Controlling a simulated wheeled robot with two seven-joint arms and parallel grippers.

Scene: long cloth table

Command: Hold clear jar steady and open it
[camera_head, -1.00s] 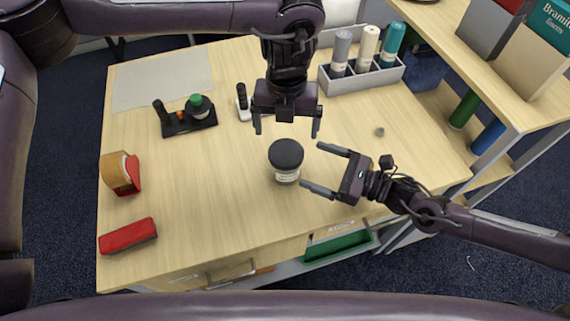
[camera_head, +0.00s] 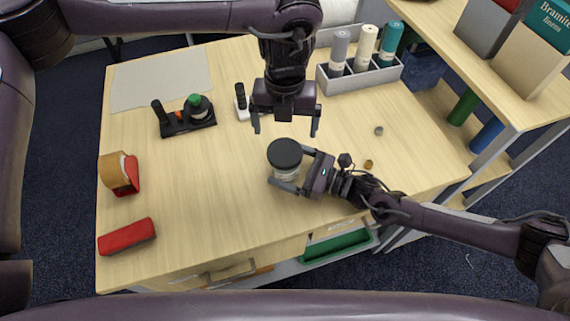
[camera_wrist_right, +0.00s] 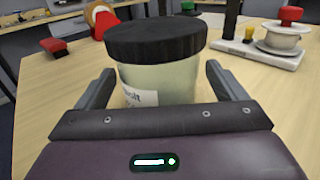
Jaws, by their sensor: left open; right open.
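The clear jar (camera_head: 285,174) with a black lid (camera_head: 285,153) stands upright on the table. In the right wrist view the jar (camera_wrist_right: 165,82) shows a pale body, part of a white label and the ridged lid (camera_wrist_right: 155,40). My right gripper (camera_head: 291,168) is open around the jar's body, one finger on each side, below the lid. The wrist view of the right gripper (camera_wrist_right: 165,85) shows a gap beside each finger. My left gripper (camera_head: 286,130) is open and empty, pointing down above and just behind the jar.
A red box (camera_head: 127,236) and a red-and-tan object (camera_head: 119,173) lie at the left. The table (camera_head: 215,215) is clear left of the jar.

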